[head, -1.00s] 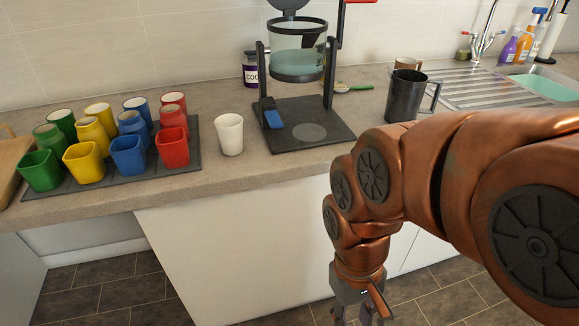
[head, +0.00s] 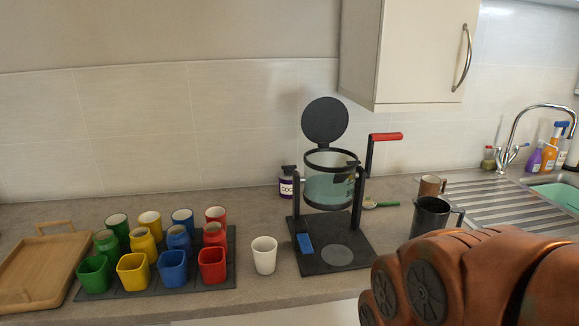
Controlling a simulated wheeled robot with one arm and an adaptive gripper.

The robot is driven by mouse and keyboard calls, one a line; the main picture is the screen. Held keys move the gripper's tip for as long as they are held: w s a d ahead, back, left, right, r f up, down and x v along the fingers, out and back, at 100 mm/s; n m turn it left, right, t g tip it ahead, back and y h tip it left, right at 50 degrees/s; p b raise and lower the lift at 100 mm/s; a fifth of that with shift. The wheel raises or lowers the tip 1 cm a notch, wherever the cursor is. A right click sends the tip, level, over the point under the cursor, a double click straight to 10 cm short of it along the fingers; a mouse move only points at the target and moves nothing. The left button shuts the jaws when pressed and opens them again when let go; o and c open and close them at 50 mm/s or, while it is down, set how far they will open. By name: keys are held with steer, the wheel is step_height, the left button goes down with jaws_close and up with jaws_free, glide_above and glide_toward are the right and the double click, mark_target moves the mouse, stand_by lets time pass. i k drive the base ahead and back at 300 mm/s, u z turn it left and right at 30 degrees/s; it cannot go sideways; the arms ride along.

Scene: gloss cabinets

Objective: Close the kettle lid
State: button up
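The kettle (head: 329,188) is a glass vessel with dark bands, held between two black posts on a black base (head: 312,262). Bluish liquid shows inside it. Its round black lid (head: 324,122) stands open, upright at the back of the rim. A black crank arm with a red handle (head: 385,137) rises at the kettle's right. My copper arm is at the lower right, in front of the counter. My gripper is outside the picture, so its state is hidden.
A white cup (head: 264,255) stands left of the base. Several coloured cups fill a dark mat (head: 225,280) further left, beside a wooden tray (head: 38,268). A dark metal jug (head: 430,217) stands right of the kettle. A wall cabinet (head: 410,50) hangs above right.

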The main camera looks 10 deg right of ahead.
mark_target(324, 121)
steer(key=z, duration=0.5)
steer(key=k, duration=0.6)
steer(key=z, duration=0.6)
steer(key=i, duration=0.75)
steer(key=u, duration=1.1)
steer(key=i, duration=0.75)
steer(key=u, duration=0.8)
